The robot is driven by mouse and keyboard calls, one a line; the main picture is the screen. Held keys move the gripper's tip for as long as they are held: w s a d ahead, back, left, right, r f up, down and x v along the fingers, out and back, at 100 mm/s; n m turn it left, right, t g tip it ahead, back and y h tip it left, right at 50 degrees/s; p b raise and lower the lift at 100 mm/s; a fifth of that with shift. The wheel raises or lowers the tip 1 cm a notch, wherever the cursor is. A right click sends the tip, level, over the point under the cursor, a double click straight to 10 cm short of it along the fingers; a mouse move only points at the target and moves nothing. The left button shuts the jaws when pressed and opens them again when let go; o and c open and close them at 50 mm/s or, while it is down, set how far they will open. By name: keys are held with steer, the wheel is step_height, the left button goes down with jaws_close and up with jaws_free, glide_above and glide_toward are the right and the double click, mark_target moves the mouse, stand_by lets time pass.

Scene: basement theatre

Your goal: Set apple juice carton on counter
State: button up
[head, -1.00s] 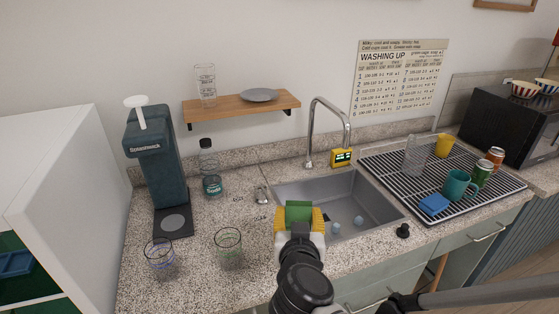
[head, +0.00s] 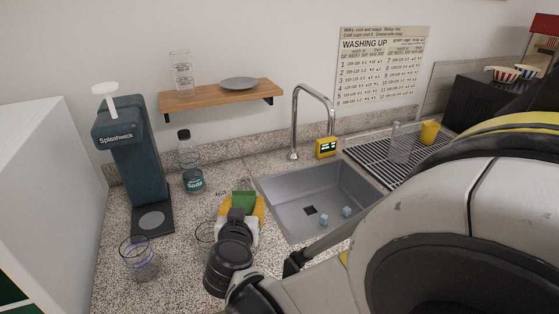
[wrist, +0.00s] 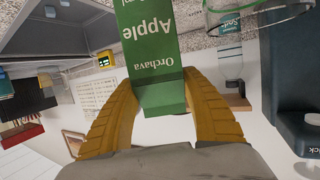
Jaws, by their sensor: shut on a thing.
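The apple juice carton is green with white lettering reading "Orchava Apple" in the wrist view (wrist: 152,45). In the head view only its green top (head: 243,199) shows. My gripper (head: 243,208) is shut on it, with a yellow finger on each side. The gripper and carton are over the speckled counter (head: 228,176), just left of the sink. My gripper hides the carton's lower part in the head view, so I cannot tell whether it touches the counter.
A clear glass (head: 205,236) stands close left of my gripper. A blue-ringed glass (head: 139,260), a soda bottle (head: 193,180) and a dark drink machine (head: 131,165) stand farther left. The sink (head: 330,185) lies right, below a tall faucet (head: 296,125). A wooden shelf (head: 200,101) is above.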

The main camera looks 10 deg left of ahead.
steer(key=shift+f+b, duration=0.45)
steer(key=shift+f, duration=1)
steer(key=shift+f, duration=0.1)
steer(key=o, duration=1.4)
